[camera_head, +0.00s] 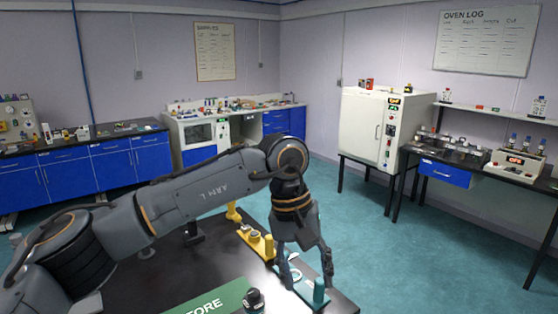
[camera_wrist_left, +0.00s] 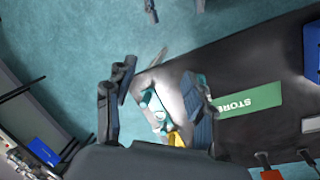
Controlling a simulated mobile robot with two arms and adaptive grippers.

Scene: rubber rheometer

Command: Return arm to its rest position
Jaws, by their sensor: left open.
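My left gripper (camera_head: 306,275) hangs fingers down at the front right end of the black table (camera_head: 135,272), with its arm stretched across from the left. It is open, with a finger on each side of the left wrist view (camera_wrist_left: 156,105). Between the fingers in that view lies a pale plate (camera_wrist_left: 175,92) with a teal part (camera_wrist_left: 155,108); I see nothing gripped. My right gripper is not in view.
A yellow fixture (camera_head: 256,240) stands left of the gripper. A green STORE mat (camera_head: 212,300) lies on the table, with a dark knob-like part (camera_head: 253,300) near it. A white oven (camera_head: 365,130) and blue-drawer benches (camera_head: 110,167) stand beyond. Teal floor (camera_head: 375,235) is open to the right.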

